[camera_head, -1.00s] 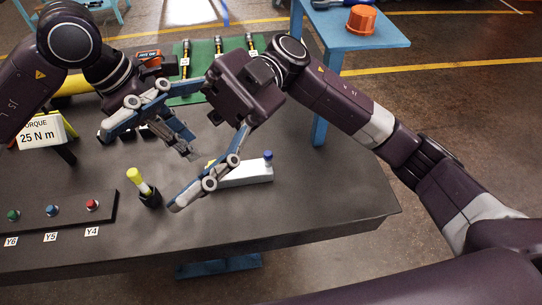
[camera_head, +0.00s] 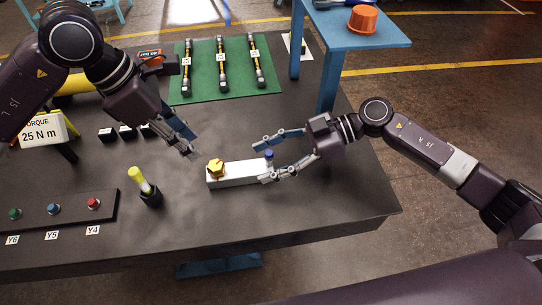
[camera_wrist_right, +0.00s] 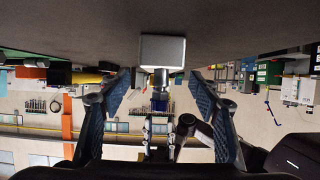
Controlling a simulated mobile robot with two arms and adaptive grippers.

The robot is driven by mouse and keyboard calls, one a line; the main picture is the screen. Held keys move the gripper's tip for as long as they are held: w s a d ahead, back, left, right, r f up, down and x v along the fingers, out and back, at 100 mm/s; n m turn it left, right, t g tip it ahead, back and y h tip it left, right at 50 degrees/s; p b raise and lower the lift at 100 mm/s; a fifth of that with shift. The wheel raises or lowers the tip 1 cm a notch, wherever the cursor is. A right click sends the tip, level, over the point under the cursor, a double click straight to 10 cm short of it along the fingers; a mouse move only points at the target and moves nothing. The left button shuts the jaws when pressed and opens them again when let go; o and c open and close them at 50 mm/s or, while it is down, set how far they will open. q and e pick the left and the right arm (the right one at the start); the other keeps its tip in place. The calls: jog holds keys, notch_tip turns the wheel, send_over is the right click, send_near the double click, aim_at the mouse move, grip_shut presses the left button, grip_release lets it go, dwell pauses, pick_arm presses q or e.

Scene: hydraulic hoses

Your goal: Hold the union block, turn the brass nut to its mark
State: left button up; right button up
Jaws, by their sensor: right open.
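The union block (camera_head: 240,176) is a pale grey bar lying on the dark table. The brass nut (camera_head: 216,168) sits at its left end, with a small yellow mark beside it. A blue cap (camera_head: 269,154) stands at its right end. My right gripper (camera_head: 261,161) is open, its fingers on either side of the block's right end. In the right wrist view, the block's end face (camera_wrist_right: 162,50) and its metal fitting show between the spread fingers, apart from both. My left gripper (camera_head: 190,152) hangs above the table, up and left of the nut; its finger gap is unclear.
A yellow-topped tool stands in a black holder (camera_head: 151,198) left of the block. A button panel (camera_head: 60,212) and torque sign (camera_head: 42,131) lie further left. A green mat (camera_head: 205,78) with several hoses is at the back. The table right of the block is clear.

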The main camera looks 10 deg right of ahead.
aim_at(246, 168)
jog(key=x, duration=0.6)
jog(key=shift+a, duration=0.35)
jog(key=shift+c, duration=0.7)
